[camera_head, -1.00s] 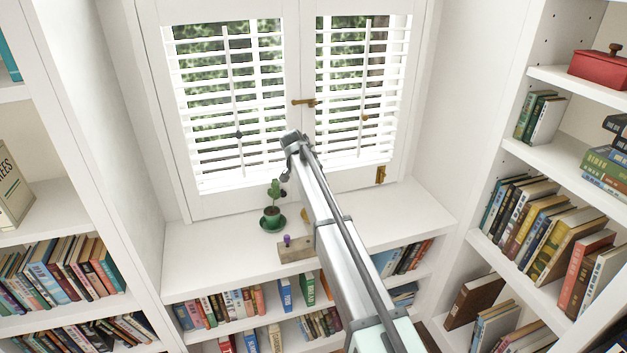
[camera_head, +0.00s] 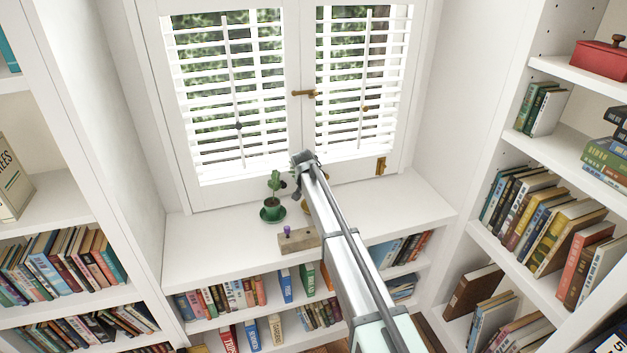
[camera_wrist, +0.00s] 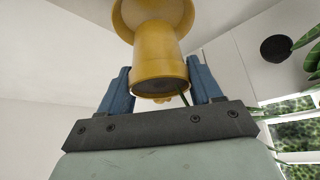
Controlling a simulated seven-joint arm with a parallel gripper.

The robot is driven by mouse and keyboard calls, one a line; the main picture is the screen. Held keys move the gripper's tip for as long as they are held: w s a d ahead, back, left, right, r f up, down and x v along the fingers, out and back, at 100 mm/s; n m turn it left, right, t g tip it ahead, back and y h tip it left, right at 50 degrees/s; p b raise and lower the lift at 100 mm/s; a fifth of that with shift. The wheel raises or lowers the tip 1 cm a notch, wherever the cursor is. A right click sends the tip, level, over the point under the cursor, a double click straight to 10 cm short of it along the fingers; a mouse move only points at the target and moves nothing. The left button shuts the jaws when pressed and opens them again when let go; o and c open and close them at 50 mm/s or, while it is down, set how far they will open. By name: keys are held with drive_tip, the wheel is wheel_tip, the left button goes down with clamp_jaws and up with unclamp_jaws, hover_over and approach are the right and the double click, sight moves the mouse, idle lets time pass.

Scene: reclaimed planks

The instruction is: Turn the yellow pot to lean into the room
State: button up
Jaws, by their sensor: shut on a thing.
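The yellow pot (camera_wrist: 158,55) is large in the wrist view. Its dark open end faces the camera, with a green stem at the rim, and a wider yellow saucer (camera_wrist: 165,8) is at its other end. My gripper (camera_wrist: 160,76) is shut on the pot, one blue finger on each side. In the head view my gripper (camera_head: 306,163) is over the window sill (camera_head: 215,247), in front of the shutters. My arm hides most of the pot there, so its lean is hard to judge.
A green pot with a cactus (camera_head: 272,209) stands on the sill left of my arm. A wooden block with a purple knob (camera_head: 297,240) lies near the front edge. White shutters (camera_head: 230,90) close the back. The sill's left end and right end are clear.

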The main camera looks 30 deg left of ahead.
drive_tip(key=shift+f, duration=1.55)
drive_tip(key=o, duration=1.3)
drive_tip(key=shift+o, duration=0.2)
drive_tip(key=v, duration=1.3)
drive_tip(key=shift+s+r, duration=0.15)
drive_tip(key=shift+r, duration=0.2)
drive_tip(key=shift+d, duration=0.1)
